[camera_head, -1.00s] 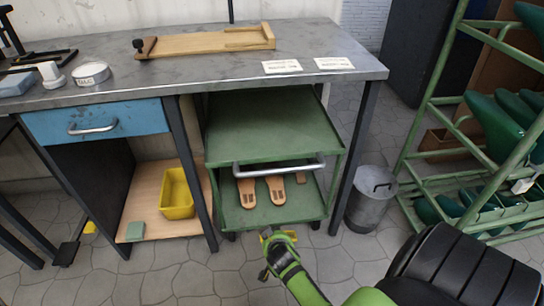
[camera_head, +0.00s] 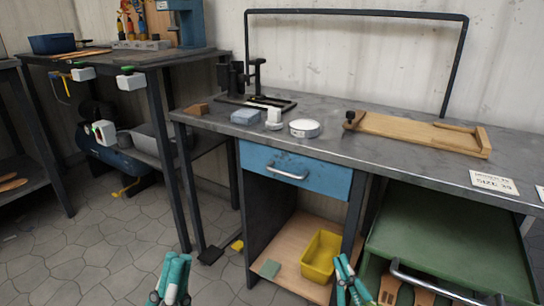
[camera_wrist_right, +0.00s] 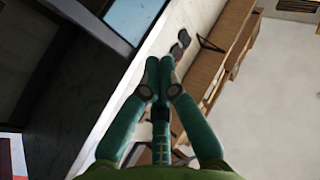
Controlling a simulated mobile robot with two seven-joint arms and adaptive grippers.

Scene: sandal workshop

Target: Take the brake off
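The green trolley (camera_head: 450,240) stands under the right part of the workbench, with a grey bar handle (camera_head: 440,287) across its front. Its wheels and any brake on them are below the head view. My left gripper (camera_head: 176,258) is at the bottom, left of the trolley and in front of the floor; whether its fingers touch is unclear. My right gripper (camera_head: 343,260) is low, just left of the trolley's handle. In the right wrist view its teal fingers (camera_wrist_right: 158,65) meet at the tips, with nothing seen between them.
The grey workbench (camera_head: 370,170) has a blue drawer (camera_head: 297,170) and a low wooden shelf with a yellow bin (camera_head: 322,256). Brown insoles (camera_head: 389,290) are in the trolley. Open floor (camera_head: 110,240) is at the left.

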